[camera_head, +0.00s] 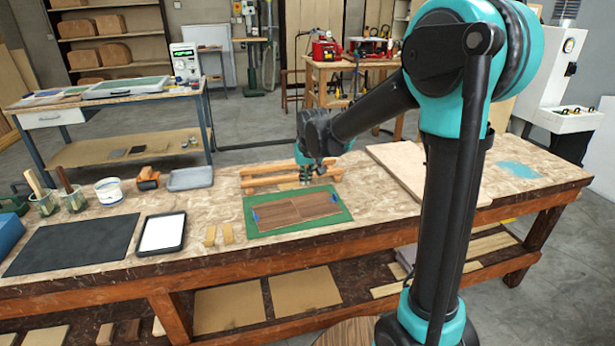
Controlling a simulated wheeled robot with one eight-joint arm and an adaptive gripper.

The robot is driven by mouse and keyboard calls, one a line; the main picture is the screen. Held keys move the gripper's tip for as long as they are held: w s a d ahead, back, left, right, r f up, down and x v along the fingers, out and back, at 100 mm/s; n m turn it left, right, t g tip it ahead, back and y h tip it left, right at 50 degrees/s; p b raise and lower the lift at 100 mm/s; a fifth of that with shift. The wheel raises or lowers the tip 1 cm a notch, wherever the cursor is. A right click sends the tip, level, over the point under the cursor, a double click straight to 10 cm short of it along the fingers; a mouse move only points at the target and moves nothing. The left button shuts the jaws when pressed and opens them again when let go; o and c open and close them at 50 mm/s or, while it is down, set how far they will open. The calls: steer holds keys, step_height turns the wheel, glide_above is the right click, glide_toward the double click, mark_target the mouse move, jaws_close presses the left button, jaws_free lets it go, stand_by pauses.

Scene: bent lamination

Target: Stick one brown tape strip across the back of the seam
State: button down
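A dark brown veneer panel (285,213) lies flat on a green mat (262,230) on the workbench. A seam line crosses it near the middle, and small blue pieces (255,216) show at its left and right ends. Two tan-brown tape strips (210,237) lie side by side on the bench, left of the mat. My gripper (305,181) points down just behind the mat's back edge, close to wooden bars. Its fingers are too small and dark to tell whether they are open or shut. A pale tan patch shows beside the fingertips; I cannot tell if it is held.
Stacked wooden bars (262,172) lie behind the mat. A white-topped black tray (162,232), a dark sheet (70,243), a grey tray (190,179), a white tub (109,190) and jars with brushes (73,200) stand left. A pale board (400,165) lies right, partly behind my arm.

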mark_target(304, 199)
steer(key=shift+f, duration=3)
steer(key=shift+f, duration=0.15)
steer(key=c, duration=1.2)
jaws_free()
steer(key=shift+o, duration=0.2)
steer(key=shift+r, duration=3)
